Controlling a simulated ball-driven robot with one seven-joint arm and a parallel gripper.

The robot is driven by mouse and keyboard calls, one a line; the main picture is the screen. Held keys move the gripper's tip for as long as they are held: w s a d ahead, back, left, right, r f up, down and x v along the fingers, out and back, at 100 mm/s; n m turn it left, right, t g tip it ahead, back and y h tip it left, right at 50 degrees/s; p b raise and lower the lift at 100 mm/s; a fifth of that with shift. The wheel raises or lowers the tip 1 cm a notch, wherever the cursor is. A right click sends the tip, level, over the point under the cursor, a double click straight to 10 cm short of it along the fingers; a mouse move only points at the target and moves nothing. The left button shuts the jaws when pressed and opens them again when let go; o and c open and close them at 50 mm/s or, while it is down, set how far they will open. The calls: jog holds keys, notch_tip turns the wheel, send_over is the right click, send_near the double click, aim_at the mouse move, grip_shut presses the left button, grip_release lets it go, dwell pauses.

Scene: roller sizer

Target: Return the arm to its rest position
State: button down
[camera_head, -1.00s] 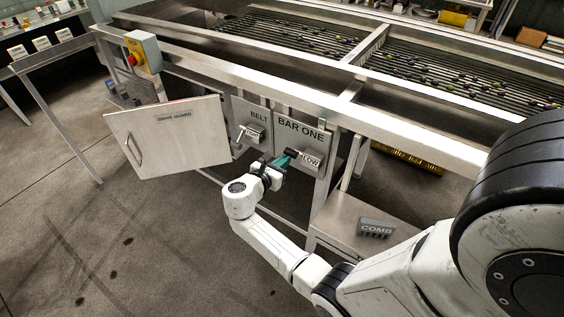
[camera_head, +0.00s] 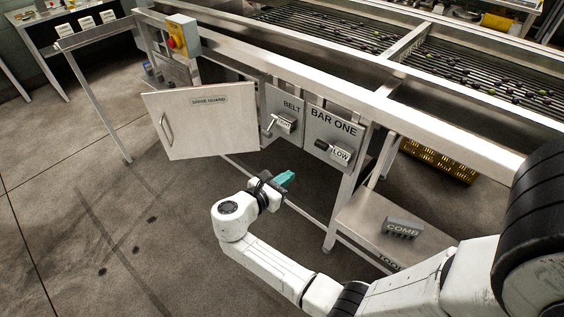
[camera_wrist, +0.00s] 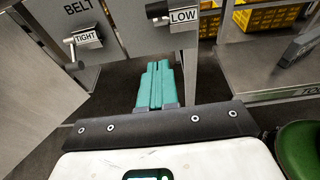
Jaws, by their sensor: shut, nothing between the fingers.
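My gripper (camera_head: 286,179) has teal fingers and is shut and empty. It hangs in free space in front of the machine, below the BAR ONE panel (camera_head: 332,130) and apart from it. In the wrist view my gripper (camera_wrist: 155,84) points toward the gap under the panels, its two fingers side by side. My white arm reaches in from the lower right, bent at the wrist. The BAR ONE lever's label reads LOW (camera_head: 341,154), and the BELT lever's label reads TIGHT (camera_wrist: 85,37).
The drive guard door (camera_head: 200,120) stands swung out at the left. A comb (camera_head: 403,228) lies on a metal shelf (camera_head: 365,218) right of the gripper. Yellow crates (camera_head: 440,160) sit under the machine. Open floor (camera_head: 150,220) lies at the lower left.

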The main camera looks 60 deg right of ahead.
jog(key=shift+a, duration=0.15)
jog(key=s+a+f+m+t+y, duration=0.2)
jog(key=s+a+f+m+y, duration=0.55)
jog(key=s+a+m, duration=0.2)
jog(key=s+a+r+m+t+y, duration=0.1)
jog(key=s+a+m+y, duration=0.1)
jog(key=a, duration=0.3)
jog(key=s+a+r+m+t+y, duration=0.1)
jog(key=s+a+r+m+y, duration=0.1)
jog(key=a+m+y, duration=0.2)
jog(key=shift+s+a+y, duration=0.35)
jog(key=shift+a+y, duration=0.3)
jog(key=shift+a, duration=0.1)
jog(key=shift+f, duration=0.1)
